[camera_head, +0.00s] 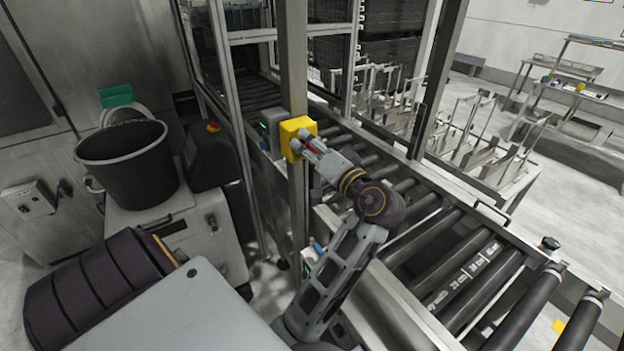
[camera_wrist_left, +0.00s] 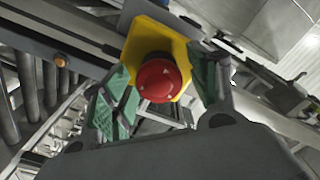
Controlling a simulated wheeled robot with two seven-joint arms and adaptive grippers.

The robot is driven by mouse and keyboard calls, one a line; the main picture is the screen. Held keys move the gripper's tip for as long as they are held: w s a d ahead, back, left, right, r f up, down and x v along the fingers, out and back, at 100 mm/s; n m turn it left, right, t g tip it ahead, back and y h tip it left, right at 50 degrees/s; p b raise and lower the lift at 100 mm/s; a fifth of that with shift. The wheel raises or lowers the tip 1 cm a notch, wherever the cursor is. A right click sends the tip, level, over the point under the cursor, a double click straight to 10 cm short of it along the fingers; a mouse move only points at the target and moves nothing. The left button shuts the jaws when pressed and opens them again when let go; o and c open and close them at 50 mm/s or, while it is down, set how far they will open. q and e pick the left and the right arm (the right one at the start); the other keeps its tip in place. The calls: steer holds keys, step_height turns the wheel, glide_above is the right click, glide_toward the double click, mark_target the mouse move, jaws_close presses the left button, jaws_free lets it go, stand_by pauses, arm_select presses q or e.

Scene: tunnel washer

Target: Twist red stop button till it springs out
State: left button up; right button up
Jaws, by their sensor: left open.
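The red stop button (camera_wrist_left: 160,80) sits on a yellow box, and its round face fills the middle of the left wrist view. The yellow box (camera_head: 291,130) is fixed to a grey post in the head view; only a sliver of red shows there between the fingers. My left gripper (camera_head: 307,146) is at the box, pointing at it. In the left wrist view its green-padded fingers (camera_wrist_left: 162,93) stand apart on either side of the button. I cannot tell whether the pads touch it. My right gripper does not show.
The grey post (camera_head: 295,60) carries the box beside a roller conveyor (camera_head: 470,270). A black bucket (camera_head: 125,150) stands on a cabinet at the left. Metal racks (camera_head: 480,130) stand beyond the conveyor. A grey control box (camera_head: 272,128) is just left of the post.

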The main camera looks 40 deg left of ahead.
arm_select(q)
steer(key=shift+n+b, duration=0.85)
steer(key=shift+n, duration=0.95)
steer(key=shift+s+n+b, duration=0.1)
steer(key=shift+n+b, duration=0.2)
steer(key=shift+n, duration=0.8)
steer(key=shift+n, duration=0.6)
